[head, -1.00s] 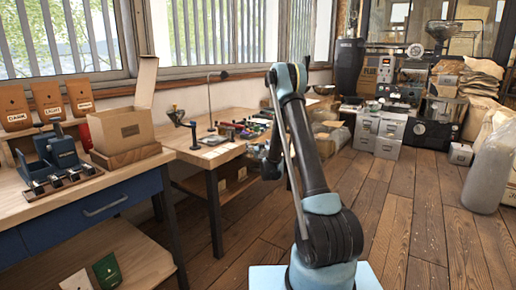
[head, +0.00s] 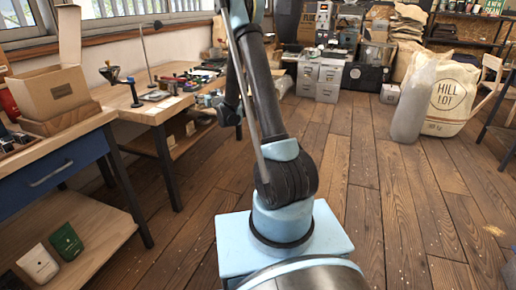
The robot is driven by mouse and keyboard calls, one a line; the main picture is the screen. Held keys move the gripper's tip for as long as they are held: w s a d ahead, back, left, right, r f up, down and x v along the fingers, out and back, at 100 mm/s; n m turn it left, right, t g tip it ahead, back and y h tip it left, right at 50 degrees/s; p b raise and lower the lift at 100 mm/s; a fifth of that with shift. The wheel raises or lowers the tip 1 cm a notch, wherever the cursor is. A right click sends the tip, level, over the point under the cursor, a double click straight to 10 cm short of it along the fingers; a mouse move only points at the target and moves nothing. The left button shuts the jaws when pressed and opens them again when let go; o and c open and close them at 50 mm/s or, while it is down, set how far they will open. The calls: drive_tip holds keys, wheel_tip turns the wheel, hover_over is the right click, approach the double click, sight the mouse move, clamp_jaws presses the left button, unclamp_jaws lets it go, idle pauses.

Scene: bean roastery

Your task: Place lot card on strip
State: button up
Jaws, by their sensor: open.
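I cannot make out a lot card or a strip in the head view. Small items lie crowded on the far workbench (head: 133,96), too small to tell apart. My arm stands upright in the middle of the view and covers part of that bench's right end. A dark far link of it hangs down behind the upright part, beside the bench's right end. I cannot see the gripper's fingers or anything held.
An open cardboard box (head: 48,92) sits on a wooden tray on the near left bench with a blue drawer (head: 51,173). White (head: 38,263) and green (head: 66,241) packets stand on its lower shelf. A HILL 101 sack (head: 452,98) and grey sack (head: 412,105) stand right.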

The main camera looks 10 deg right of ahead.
drive_tip(key=s+d+r+g, duration=0.2)
drive_tip(key=s+r, duration=0.1)
drive_tip(key=s, duration=0.5)
drive_tip(key=s+d+r+n+g, duration=0.1)
drive_tip(key=s+r+g, duration=0.1)
drive_tip(key=s, duration=0.5)
drive_tip(key=s+d+r+g, duration=0.2)
drive_tip(key=s+r+g, duration=0.1)
drive_tip(key=s, duration=0.5)
drive_tip(key=s+d+f+m+g+h, duration=0.1)
drive_tip(key=s+d+f+g, duration=0.1)
drive_tip(key=s, duration=1)
drive_tip(key=s+d+f+m+g+h, duration=0.1)
drive_tip(key=s+d+f, duration=0.4)
drive_tip(key=s, duration=0.7)
drive_tip(key=s+d+f+m+g+h, duration=0.2)
drive_tip(key=s+d, duration=0.5)
drive_tip(key=s, duration=0.6)
drive_tip(key=shift+f+g+h, duration=0.5)
drive_tip(key=shift+f+g, duration=0.4)
drive_tip(key=shift+g, duration=0.2)
